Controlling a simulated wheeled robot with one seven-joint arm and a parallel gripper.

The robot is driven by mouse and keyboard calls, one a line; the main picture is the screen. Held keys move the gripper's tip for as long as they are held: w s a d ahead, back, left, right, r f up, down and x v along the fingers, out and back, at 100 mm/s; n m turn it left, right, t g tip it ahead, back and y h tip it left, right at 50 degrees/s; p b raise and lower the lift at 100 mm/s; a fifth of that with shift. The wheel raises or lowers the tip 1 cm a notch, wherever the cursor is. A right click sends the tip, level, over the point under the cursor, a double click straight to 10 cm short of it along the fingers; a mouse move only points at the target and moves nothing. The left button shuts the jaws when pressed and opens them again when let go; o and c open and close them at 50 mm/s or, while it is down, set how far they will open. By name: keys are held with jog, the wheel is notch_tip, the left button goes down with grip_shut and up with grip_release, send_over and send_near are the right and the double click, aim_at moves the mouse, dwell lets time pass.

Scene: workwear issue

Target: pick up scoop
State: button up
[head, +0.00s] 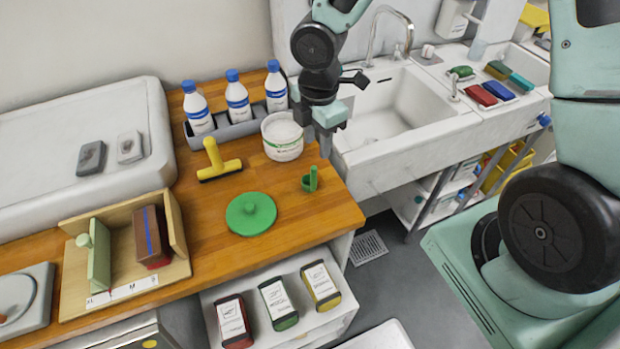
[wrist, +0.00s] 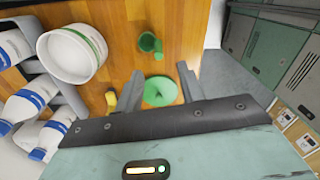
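The green scoop (head: 309,181) stands on the wooden counter near its right end, its handle pointing up. It also shows in the wrist view (wrist: 149,43), beyond my fingertips. My gripper (head: 326,143) is above the counter's right edge, higher than the scoop and apart from it. In the wrist view my gripper (wrist: 160,82) has its two fingers spread with nothing held between them. A round green lid with a knob (head: 250,213) lies left of the scoop, and in the wrist view the lid (wrist: 160,91) shows between the fingers.
A white tub (head: 283,140) stands close behind the scoop. Several white bottles with blue caps (head: 238,98) stand in a grey rack. A yellow squeegee-like tool (head: 219,160) lies left of the tub. The sink (head: 390,110) is to the right. Bare counter (head: 312,220) lies in front of the scoop.

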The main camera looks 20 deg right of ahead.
send_over(313, 185)
jog(key=f, duration=0.4)
jog(key=d+f, duration=0.1)
jog(key=f, duration=0.2)
jog(key=shift+w, duration=0.15)
jog(key=f, duration=0.3)
jog(key=f+p, duration=0.1)
jog(key=shift+w+a+f, duration=0.1)
jog(key=shift+a+f, duration=0.05)
jog(key=shift+a, duration=0.2)
jog(key=shift+w+f, duration=0.1)
jog(key=shift+f, duration=0.4)
grip_shut()
